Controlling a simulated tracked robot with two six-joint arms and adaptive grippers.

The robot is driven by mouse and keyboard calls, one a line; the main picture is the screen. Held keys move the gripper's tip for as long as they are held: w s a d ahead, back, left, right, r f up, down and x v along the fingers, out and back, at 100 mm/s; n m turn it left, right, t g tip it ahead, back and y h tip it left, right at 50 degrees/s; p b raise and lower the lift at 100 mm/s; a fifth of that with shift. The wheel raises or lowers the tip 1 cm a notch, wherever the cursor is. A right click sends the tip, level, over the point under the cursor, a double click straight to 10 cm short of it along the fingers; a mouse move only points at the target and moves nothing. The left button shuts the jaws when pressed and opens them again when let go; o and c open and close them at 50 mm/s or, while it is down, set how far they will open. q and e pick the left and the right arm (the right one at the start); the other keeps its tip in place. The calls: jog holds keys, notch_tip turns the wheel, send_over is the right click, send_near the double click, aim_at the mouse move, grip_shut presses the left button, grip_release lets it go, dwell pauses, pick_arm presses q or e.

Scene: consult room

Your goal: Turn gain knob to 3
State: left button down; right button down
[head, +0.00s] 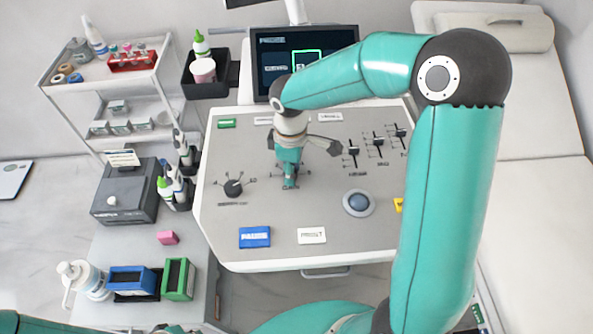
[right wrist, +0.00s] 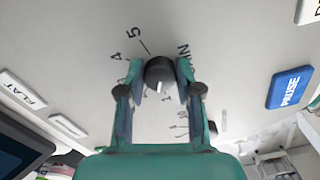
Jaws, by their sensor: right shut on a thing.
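My right gripper (head: 290,184) reaches down onto the grey console panel (head: 270,215), and its fingers hide the knob there in the head view. In the right wrist view my right gripper (right wrist: 160,78) is shut on a round black knob (right wrist: 160,71), one finger on each side. A short white mark on the knob points toward the bottom of that picture. A printed 5 with a line stands above the knob, and part of a word ending in "IN" shows beside the right finger. Other scale marks are partly hidden by the fingers. My left gripper is out of view.
Another black knob (head: 233,187) sits left of the gripper. A monitor (head: 268,60) stands behind. Bottles and trays crowd the left side.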

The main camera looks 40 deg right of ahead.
jog(key=m+b, duration=0.1)
jog(key=m, duration=0.1)
jog(key=m+b, duration=0.1)
jog(key=m, duration=0.1)
jog(key=m+b, duration=0.1)
jog(key=m, duration=0.1)
jog(key=shift+w+a+m, duration=0.15)
jog(key=shift+a+m, duration=0.1)
jog(key=shift+m, duration=0.05)
jog(key=m+b, duration=0.2)
jog(key=m, duration=0.2)
jog(key=shift+d+r+m, duration=0.1)
jog(key=shift+r+m, duration=0.05)
jog(key=shift+m, duration=0.65)
jog(key=shift+b, duration=0.3)
jog(key=c, duration=0.8)
grip_release()
jog(key=shift+c, duration=0.2)
jog(key=shift+o, duration=0.4)
